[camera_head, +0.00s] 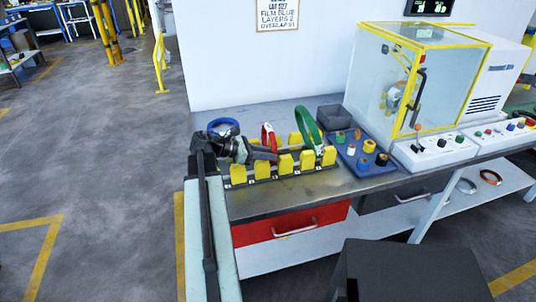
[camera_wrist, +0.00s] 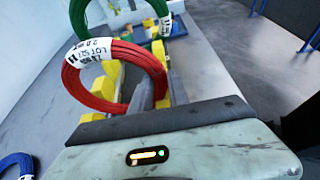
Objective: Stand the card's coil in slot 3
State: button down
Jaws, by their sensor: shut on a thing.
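The red coil (camera_head: 268,137) is upright at the slotted rack with yellow blocks (camera_head: 285,164); it also shows in the wrist view (camera_wrist: 118,85), with a white label seeming to read LOT 527. My gripper (camera_head: 268,155) is shut on the red coil, its fingers at the coil's lower right in the wrist view (camera_wrist: 152,90). The coil's bottom is hidden, so I cannot tell whether it rests in a slot or which one.
A green coil (camera_head: 308,128) stands at the rack's right end. A blue coil (camera_head: 224,127) lies behind my wrist at left. Right of the rack are a blue tray (camera_head: 349,163) of spools, a grey bin (camera_head: 333,117) and a yellow-framed machine (camera_head: 405,75).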

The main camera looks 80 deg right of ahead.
jog(key=shift+f+b, duration=0.45)
jog(key=c, duration=1.2)
grip_release()
jog(key=p+v, duration=0.3)
jog(key=v, duration=0.4)
jog(key=shift+w+a+r, duration=0.1)
jog(key=shift+w+a, duration=0.05)
jog(key=shift+w, duration=0.2)
